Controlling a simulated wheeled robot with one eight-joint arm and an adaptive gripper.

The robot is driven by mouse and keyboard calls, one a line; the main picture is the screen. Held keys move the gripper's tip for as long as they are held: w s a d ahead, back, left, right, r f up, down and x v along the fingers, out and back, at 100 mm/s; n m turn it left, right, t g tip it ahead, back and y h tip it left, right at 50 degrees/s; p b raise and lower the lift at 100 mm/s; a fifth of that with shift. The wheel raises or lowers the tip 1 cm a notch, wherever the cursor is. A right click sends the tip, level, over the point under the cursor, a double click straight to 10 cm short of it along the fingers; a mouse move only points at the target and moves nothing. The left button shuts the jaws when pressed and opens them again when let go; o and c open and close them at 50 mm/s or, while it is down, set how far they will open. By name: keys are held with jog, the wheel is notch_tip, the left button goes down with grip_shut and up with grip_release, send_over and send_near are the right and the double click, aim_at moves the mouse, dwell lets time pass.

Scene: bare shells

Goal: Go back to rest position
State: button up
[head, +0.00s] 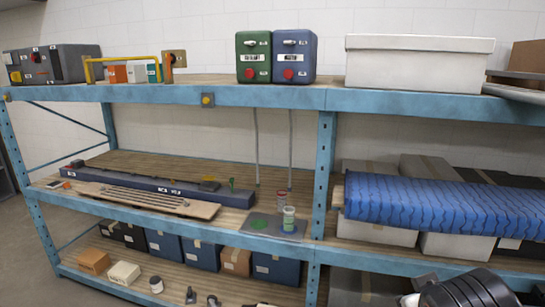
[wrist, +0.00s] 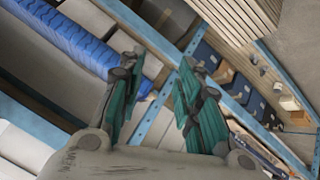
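My gripper (wrist: 158,64) shows in the wrist view with its two teal-padded fingers spread apart. Nothing is held between them. Behind the fingers lies the blue-framed shelf (wrist: 150,125), seen tilted and some distance away. In the head view a dark rounded part of my arm shows at the bottom right corner, in front of the lower shelf. The fingers cannot be made out there.
A blue shelving rack (head: 205,97) fills the head view. Its top carries a green box (head: 254,58), a blue box (head: 294,58) and a white box (head: 418,64). A blue roll (head: 430,203) overhangs the middle shelf edge at right. Floor shows at lower left.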

jog(key=s+a+f+y+b, duration=0.1)
jog(key=a+f+b, duration=0.1)
jog(key=f+b, duration=0.6)
jog(key=a+f+m+y+b, duration=0.1)
jog(key=a+f+b, duration=0.1)
jog(key=f+b, duration=0.7)
jog(key=s+a+f+y+b, duration=0.1)
jog(key=a+f+b, duration=0.1)
jog(key=f+b, duration=0.7)
notch_tip(320, 180, down, 4)
jog(key=shift+s+a+r+g+y, duration=0.2)
jog(key=shift+s+a+g+y, duration=0.15)
jog(key=shift+a+g+y, duration=0.05)
